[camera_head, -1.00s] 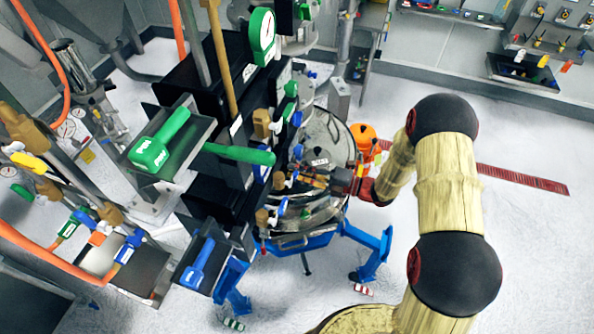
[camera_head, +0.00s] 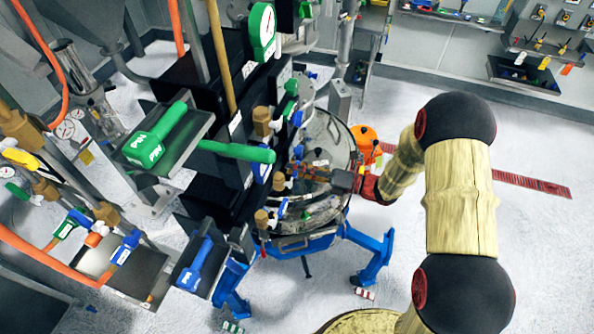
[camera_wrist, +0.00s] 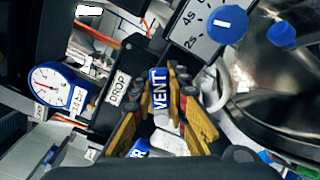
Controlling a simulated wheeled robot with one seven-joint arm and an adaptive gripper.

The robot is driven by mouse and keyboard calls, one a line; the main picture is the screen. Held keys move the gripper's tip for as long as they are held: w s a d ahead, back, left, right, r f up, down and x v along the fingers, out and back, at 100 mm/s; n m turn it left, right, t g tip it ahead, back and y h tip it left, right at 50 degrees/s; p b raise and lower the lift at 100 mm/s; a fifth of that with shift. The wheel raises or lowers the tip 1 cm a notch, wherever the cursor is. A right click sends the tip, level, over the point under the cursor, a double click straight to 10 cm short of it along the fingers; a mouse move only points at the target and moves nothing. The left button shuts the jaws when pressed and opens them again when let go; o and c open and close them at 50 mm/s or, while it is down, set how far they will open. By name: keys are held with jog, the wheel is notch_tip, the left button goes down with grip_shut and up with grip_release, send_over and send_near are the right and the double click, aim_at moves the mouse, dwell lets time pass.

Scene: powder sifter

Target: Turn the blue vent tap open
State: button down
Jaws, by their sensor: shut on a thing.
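The blue vent tap (camera_wrist: 159,90), lettered VENT in white, is between my gripper's yellow fingers in the middle of the wrist view. My gripper (camera_wrist: 166,100) is shut on it. In the head view my gripper (camera_head: 322,175) reaches in from the right to the sifter's front, among small taps. I cannot make out the vent tap there, and the exact contact of the fingers is partly hidden.
A blue-rimmed gauge (camera_wrist: 62,85) and a DROP label (camera_wrist: 118,87) are left of the tap. A rounded metal vessel (camera_wrist: 275,85) is at right.

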jog(key=n, duration=0.1)
jog(key=s+r+n+b, duration=0.1)
jog(key=n, duration=0.1)
jog(key=n+b, duration=0.1)
jog(key=n, duration=0.1)
jog(key=shift+s+a+r, duration=0.2)
jog(key=shift+s+a, duration=0.1)
jog(key=shift+s, duration=0.1)
jog(key=shift+n, duration=0.4)
jog(key=c, duration=1.7)
grip_release()
jog(key=shift+r, duration=0.15)
jog(key=v, duration=1.2)
jog(key=shift+c, duration=0.6)
